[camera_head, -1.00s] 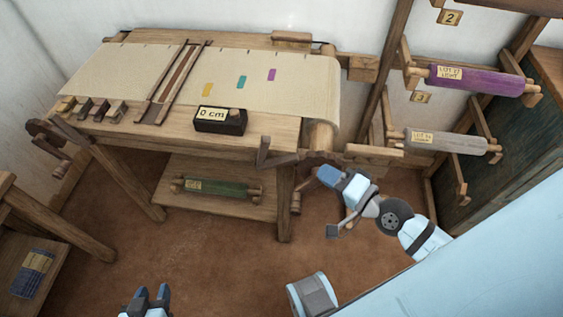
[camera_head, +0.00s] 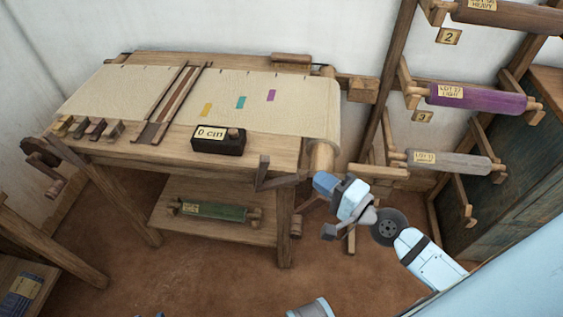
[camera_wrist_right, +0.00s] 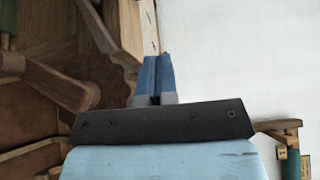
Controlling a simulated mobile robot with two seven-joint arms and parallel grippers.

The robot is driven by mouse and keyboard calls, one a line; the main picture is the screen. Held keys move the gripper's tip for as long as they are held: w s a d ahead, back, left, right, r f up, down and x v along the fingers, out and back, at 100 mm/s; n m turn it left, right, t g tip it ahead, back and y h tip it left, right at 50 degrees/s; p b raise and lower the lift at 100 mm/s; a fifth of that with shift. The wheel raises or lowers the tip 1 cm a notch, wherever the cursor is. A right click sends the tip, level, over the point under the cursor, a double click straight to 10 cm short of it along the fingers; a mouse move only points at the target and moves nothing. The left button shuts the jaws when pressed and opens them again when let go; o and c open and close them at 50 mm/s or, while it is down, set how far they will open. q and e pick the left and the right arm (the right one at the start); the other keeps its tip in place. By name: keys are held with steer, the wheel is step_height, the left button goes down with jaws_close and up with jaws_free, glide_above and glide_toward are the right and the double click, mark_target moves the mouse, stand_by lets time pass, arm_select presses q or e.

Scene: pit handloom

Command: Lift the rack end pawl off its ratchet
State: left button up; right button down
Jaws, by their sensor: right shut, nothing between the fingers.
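The loom's right end carries the cloth roll (camera_head: 322,155). A wooden crank-like arm (camera_head: 264,172) sticks out there; it also shows in the right wrist view (camera_wrist_right: 58,84). Behind it in that view is a brown toothed wheel, apparently the ratchet (camera_wrist_right: 112,76). A slim wooden bar (camera_wrist_right: 95,26) slants down toward the wheel and may be the pawl; I cannot tell whether they touch. My right gripper (camera_head: 322,184) is shut and empty, just right of the crank arm, and hides the ratchet area in the head view.
The loom's front post (camera_head: 285,225) stands below the crank arm. A rack with a purple roll (camera_head: 478,97) and a grey roll (camera_head: 448,162) is to the right. A dark box with a 0 cm label (camera_head: 218,140) sits on the loom. The floor in front is clear.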

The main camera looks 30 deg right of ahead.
mark_target(261, 173)
arm_select(q)
steer(key=shift+r+p, duration=0.35)
steer(key=shift+p, duration=0.5)
arm_select(e)
steer(key=shift+w+a, duration=1.05)
steer(key=shift+w, duration=0.3)
steer(key=shift+w+a, duration=1.05)
steer(key=shift+w, duration=0.3)
steer(key=shift+w+a, duration=1.05)
steer(key=shift+w, duration=0.3)
arm_select(q)
steer(key=shift+a, duration=0.1)
